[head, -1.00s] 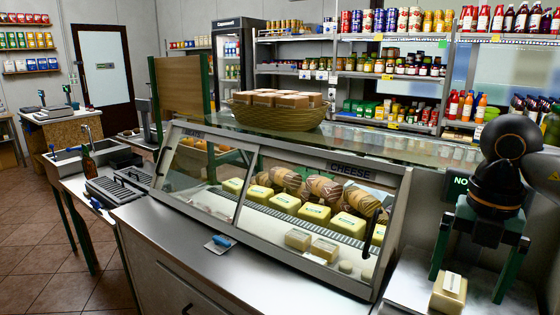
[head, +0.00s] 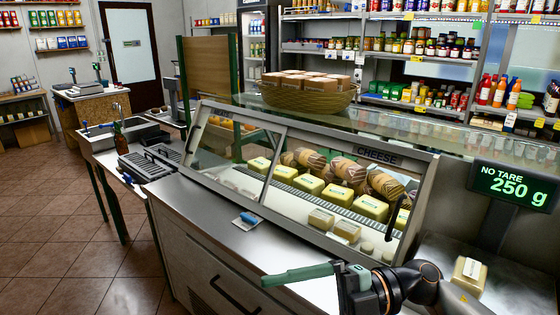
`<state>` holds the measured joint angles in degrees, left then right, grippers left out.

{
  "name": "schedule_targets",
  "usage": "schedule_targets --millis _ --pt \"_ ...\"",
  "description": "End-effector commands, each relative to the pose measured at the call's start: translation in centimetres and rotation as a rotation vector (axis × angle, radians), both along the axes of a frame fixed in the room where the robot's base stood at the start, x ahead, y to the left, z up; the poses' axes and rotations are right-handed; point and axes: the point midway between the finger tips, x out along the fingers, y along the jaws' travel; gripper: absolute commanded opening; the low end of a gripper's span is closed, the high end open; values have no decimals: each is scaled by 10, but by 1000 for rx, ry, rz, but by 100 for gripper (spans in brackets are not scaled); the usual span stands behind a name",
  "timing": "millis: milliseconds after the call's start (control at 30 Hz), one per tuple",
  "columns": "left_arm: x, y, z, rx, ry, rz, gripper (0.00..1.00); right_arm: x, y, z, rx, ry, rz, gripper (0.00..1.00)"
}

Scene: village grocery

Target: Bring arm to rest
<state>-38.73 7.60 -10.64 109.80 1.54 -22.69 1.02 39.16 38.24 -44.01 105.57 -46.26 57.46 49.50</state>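My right gripper (head: 300,274) is at the bottom of the head view, over the front of the steel counter (head: 235,240). One green finger points left from the outer edge of its dark palm. The other finger is not visible, apparently below the picture edge. The finger position looks open, and nothing shows held. A pale wrapped cheese block (head: 468,275) stands at the right, apart from the gripper, below a display (head: 514,185) reading "NO TARE 250 g". My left gripper is not in view.
The glass cheese case (head: 310,180) stands just behind the gripper, with several cheeses inside. A basket of boxes (head: 308,98) sits on top of it. A small blue-handled tool (head: 247,220) lies on the counter. Open tiled floor (head: 60,240) is at left.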

Motion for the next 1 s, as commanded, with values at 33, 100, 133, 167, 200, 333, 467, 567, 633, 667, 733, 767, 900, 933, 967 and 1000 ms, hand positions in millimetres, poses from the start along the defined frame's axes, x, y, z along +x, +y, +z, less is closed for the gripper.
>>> schedule_targets --millis 33,100,133,167,200,333,467,567,633,667,733,767,900,933,967,1000 --pt "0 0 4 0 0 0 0 4 6 4 100 57 -56 100" --pt "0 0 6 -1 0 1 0 16 9 9 225 129 -159 100" --pt "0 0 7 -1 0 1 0 22 8 9 273 163 -209 100" --pt "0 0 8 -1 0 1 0 28 6 8 318 198 -260 100" --pt "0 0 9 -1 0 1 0 38 3 5 371 247 -334 100" --pt "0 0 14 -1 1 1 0 67 -19 -23 492 423 -598 100" --pt "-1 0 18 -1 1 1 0 84 -51 -78 528 623 -887 100" --pt "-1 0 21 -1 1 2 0 80 -80 -137 494 791 -1109 100" --pt "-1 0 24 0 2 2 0 66 -99 -184 439 916 -1257 100" --pt "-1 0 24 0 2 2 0 57 -107 -204 409 969 -1317 100" --pt "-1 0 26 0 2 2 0 32 -123 -246 330 1087 -1438 100" --pt "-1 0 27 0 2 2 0 20 -129 -263 294 1134 -1483 100" --pt "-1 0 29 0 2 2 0 -37 -148 -320 140 1313 -1626 100" --pt "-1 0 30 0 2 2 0 -47 -151 -328 112 1340 -1645 100" --pt "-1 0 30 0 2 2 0 -57 -152 -335 86 1368 -1661 100" --pt "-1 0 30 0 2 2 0 -67 -155 -343 59 1393 -1678 100"
